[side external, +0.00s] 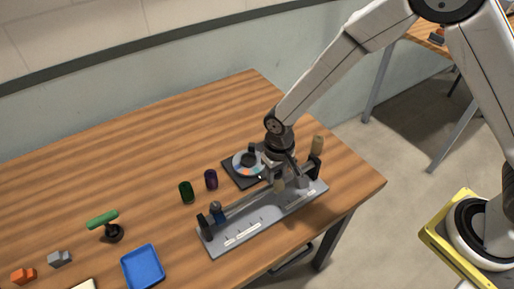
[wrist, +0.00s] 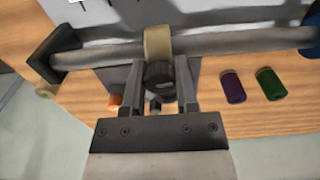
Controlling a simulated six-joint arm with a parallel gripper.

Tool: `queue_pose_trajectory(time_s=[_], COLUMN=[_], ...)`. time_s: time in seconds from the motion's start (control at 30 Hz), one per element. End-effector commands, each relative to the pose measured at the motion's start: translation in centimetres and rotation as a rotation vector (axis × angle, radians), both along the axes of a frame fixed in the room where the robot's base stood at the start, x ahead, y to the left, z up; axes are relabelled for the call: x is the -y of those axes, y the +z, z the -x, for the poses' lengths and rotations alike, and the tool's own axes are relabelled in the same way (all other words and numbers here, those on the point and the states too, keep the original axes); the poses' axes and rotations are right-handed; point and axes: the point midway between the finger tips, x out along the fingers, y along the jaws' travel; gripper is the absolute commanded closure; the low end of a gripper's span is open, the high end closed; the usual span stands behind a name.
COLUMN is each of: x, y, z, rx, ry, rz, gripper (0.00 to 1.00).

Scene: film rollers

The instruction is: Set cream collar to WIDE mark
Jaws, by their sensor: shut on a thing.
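The cream collar (wrist: 158,43) sits around the grey rod (wrist: 220,44) in the wrist view, with a dark knob (wrist: 159,73) on its near side. It shows small beside my gripper (side external: 283,179) in the side view. My gripper (wrist: 159,88) has its two fingers on either side of the knob and is shut on it. The rod runs between dark end posts above a grey base (side external: 222,243) with pale label strips (side external: 242,235). The lettering is too small to read, so I cannot tell which mark is WIDE.
A blue collar (side external: 217,209) is near the rod's left end. A dark plate with a coloured disc (side external: 243,165) lies behind the rod. Purple (side external: 211,180) and green (side external: 186,192) cylinders stand to its left. A blue tray (side external: 143,267) and green-topped object (side external: 103,219) are farther left.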

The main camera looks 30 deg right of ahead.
Motion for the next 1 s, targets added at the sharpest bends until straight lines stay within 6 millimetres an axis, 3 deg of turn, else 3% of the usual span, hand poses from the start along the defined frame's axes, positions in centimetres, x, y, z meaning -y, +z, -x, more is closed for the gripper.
queue_pose_trajectory(time_s=[0.27,0.6,0.9,0.93,1.0], x=[0.6,4.4,4.6,4.6,4.6], y=[0.1,0.1,0.1,0.1,0.1], z=[0.0,-0.1,-0.1,-0.1,0.0], rx=[-0.001,0.001,0.002,0.002,0.002], ry=[-0.002,-0.003,0.000,0.000,0.000], rz=[0.000,0.002,0.001,0.001,0.001], gripper=[1.00,1.00,1.00,0.59,0.37])
